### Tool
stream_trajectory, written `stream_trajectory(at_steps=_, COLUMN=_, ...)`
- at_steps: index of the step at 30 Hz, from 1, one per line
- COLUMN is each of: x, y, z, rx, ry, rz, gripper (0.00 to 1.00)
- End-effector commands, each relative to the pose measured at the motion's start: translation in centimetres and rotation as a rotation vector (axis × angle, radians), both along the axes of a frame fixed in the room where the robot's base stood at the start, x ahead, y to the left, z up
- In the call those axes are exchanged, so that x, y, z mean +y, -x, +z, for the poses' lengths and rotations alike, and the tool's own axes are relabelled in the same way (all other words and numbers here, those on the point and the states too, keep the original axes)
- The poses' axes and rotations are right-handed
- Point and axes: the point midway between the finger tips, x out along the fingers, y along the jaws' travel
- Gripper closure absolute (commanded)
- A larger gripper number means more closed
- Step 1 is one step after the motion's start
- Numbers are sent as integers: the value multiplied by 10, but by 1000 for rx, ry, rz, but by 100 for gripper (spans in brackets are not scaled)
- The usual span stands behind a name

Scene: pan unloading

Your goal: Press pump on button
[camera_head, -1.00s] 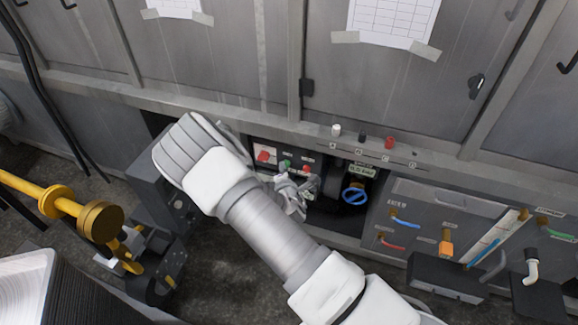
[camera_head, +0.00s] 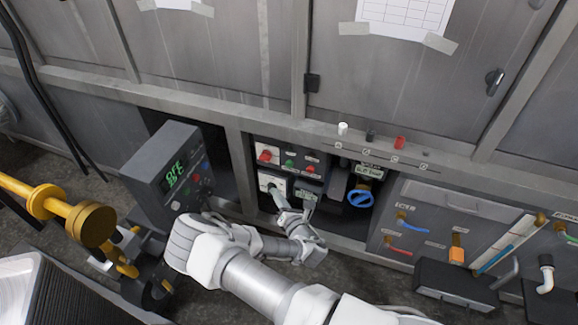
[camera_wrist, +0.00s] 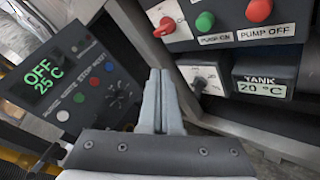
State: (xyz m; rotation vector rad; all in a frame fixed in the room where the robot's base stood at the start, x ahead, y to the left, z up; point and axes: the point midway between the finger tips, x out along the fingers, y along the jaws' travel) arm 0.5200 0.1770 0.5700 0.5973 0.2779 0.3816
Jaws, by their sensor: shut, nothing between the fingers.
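The green pump on button (camera_wrist: 205,22) is round and sits above a "PUMP ON" label on a dark panel in the wrist view. It is small on the panel in the head view (camera_head: 289,163). The red pump off button (camera_wrist: 259,10) is to its right, and a red rotary switch (camera_wrist: 165,25) is to its left. My gripper (camera_wrist: 160,75) is shut and empty, its fingertips below and left of the green button in the wrist view. In the head view my gripper (camera_head: 276,192) is in front of the lower panel, below the buttons. I see no touch on the green button.
A dark control box (camera_wrist: 75,75) showing "OFF 25 C" stands close to the left. A white dial panel (camera_wrist: 203,78) and a tank display (camera_wrist: 263,80) reading 20 °C lie below the buttons. A blue valve handle (camera_head: 360,198) is right of the panel.

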Motion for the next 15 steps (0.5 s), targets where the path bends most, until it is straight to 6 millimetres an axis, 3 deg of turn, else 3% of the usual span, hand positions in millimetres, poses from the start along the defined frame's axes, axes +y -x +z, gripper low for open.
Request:
stream_trajectory(at_steps=8, x=-2, y=-6, z=0, rx=-1, ry=-2, rz=-3, gripper=100)
stream_trajectory(at_steps=15, x=-13, y=-33, z=-1, rx=0, ry=-3, rz=-4, gripper=100)
